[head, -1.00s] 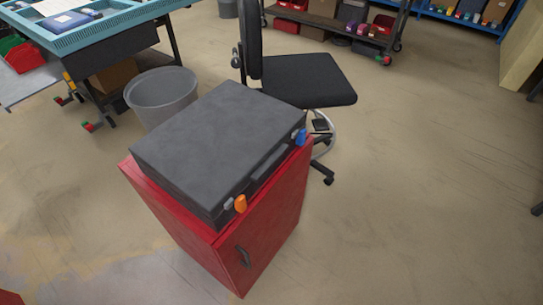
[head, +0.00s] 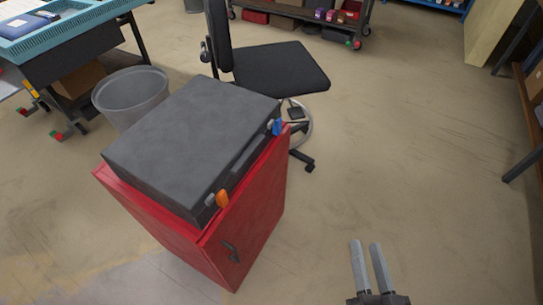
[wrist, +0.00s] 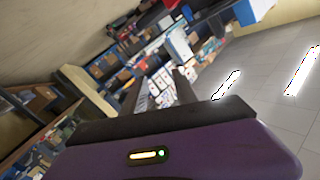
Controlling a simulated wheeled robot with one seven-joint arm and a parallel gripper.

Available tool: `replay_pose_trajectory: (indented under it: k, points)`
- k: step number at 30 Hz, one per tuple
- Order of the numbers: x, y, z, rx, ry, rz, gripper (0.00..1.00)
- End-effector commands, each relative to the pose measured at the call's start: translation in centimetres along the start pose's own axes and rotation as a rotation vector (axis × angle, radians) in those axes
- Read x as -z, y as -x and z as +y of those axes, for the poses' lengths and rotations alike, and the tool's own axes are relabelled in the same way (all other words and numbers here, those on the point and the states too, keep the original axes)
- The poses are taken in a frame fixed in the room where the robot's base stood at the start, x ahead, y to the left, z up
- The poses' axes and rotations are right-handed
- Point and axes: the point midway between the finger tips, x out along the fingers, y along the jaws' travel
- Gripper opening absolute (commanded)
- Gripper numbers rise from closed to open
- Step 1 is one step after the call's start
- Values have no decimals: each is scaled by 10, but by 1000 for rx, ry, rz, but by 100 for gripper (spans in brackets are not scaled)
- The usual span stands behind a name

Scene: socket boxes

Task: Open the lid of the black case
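The black case (head: 185,135) lies flat with its lid shut on top of a red cabinet (head: 160,222), left of centre in the head view. Its front side faces lower right and has a handle, an orange latch (head: 222,198) near one end and a blue latch (head: 276,127) near the other. My gripper (head: 365,243) is at the bottom right of the head view, well apart from the case, above the floor. Its two fingers are apart with nothing between them. The wrist view shows the fingers (wrist: 157,80) too, but not the case.
A black office chair (head: 280,75) stands close behind the cabinet, and a grey bin (head: 130,92) stands to its left. A teal-topped workbench (head: 70,28) is at the upper left. Shelving stands at the far back and right. The floor (head: 420,150) right of the cabinet is clear.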

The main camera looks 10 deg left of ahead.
Motion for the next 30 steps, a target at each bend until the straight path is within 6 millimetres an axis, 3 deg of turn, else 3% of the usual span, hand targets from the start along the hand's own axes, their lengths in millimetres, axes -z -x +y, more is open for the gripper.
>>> replay_pose_trajectory:
  k: [1,8,15,19,24,30]
  points:
    - [-5,-24,-5,23,-55,-6,35]
    - [-30,-119,-42,129,-360,-99,35]
    - [-46,-202,-114,288,-730,-274,35]
    - [-54,-222,-148,367,-924,-391,35]
    - [-76,-213,-159,403,-1080,-510,35]
    - [-78,-214,-173,431,-1112,-548,35]
